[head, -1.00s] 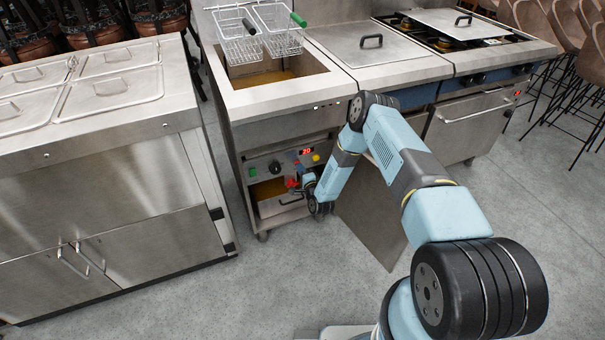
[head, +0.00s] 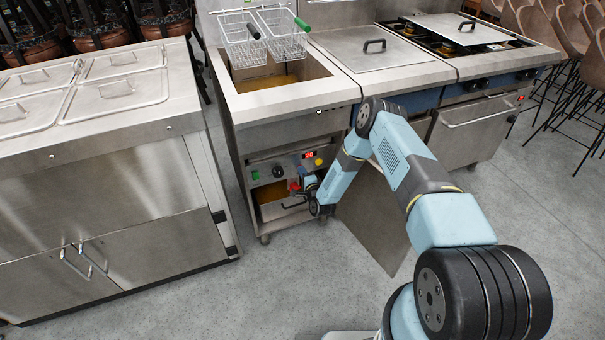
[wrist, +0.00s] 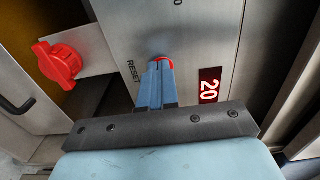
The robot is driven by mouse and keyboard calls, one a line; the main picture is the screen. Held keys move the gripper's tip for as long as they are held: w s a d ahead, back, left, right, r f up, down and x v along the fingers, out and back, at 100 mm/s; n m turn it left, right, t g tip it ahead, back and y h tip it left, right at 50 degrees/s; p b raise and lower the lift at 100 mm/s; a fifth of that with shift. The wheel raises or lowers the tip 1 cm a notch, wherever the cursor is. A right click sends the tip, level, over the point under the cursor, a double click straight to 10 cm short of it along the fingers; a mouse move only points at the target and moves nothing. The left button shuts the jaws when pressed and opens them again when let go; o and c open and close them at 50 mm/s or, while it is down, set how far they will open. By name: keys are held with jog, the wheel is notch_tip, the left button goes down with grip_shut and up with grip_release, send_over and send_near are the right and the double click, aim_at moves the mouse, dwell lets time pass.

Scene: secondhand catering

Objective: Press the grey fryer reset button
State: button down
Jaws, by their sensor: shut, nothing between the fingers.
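The fryer's control panel (wrist: 200,30) faces me in the wrist view, with the printed word RESET (wrist: 133,71) beside my fingertips. My gripper (wrist: 159,66) has its blue fingers together and empty, their tips at the panel over the spot beside that label. A red curved edge (wrist: 165,59) shows just past the tips. The grey button's face is hidden behind the fingers, so I cannot tell whether it is touched or pushed in. In the head view my gripper is small and low in front of the fryer panel (head: 267,163).
A red valve handle (wrist: 60,64) is left of the panel, near a dark drawer handle (wrist: 15,105). A lit display (wrist: 209,86) reads 20. The head view shows a yellow button (head: 319,162), a black dial (head: 278,171), a green switch (head: 255,175) and an open door (head: 375,215).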

jog(key=v, duration=1.4)
jog(key=shift+f, duration=0.1)
